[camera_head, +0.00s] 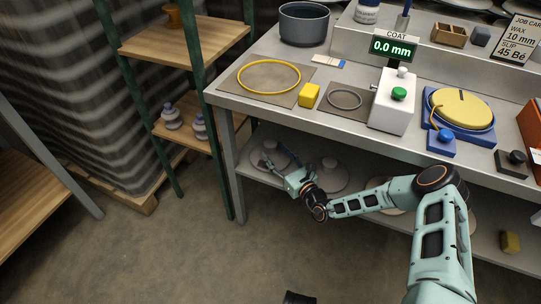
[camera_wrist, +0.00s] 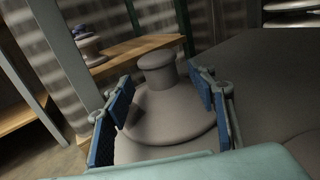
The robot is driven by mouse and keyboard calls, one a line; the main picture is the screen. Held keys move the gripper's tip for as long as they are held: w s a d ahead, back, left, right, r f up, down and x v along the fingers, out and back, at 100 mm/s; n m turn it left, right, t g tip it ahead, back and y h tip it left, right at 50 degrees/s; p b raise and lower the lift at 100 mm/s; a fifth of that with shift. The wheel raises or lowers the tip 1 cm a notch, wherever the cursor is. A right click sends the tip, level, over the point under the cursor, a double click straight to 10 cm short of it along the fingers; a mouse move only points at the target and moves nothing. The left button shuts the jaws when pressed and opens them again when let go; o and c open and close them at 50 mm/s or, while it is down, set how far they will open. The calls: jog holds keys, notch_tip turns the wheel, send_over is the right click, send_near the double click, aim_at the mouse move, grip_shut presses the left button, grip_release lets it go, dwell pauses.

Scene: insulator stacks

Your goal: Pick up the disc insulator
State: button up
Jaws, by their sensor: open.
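A grey disc insulator (camera_head: 281,153) with a wide skirt and a raised cap stands upright on the lower shelf under the bench, near its left end. In the wrist view the insulator (camera_wrist: 166,118) fills the middle, its cap pointing up. My gripper (camera_head: 270,165) is low at that shelf, beside this insulator. In the wrist view my gripper (camera_wrist: 164,92) is open, with one blue-padded finger on each side of the insulator's upper part. I cannot tell whether the pads touch it.
A second disc insulator (camera_head: 330,174) stands close on the right on the same shelf. The bench top (camera_head: 255,108) overhangs from above, and a bench leg (camera_head: 229,165) is at the left. A wooden rack (camera_head: 185,45) with small insulators stands further left.

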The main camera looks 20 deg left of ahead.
aim_at(274, 150)
jog(key=b+x, duration=0.1)
jog(key=x, duration=0.3)
jog(key=shift+w+a+b, duration=0.1)
jog(key=shift+w+b, duration=0.05)
jog(key=shift+b, duration=0.2)
grip_shut()
jog(key=shift+w+r, duration=0.1)
jog(key=shift+r, duration=0.05)
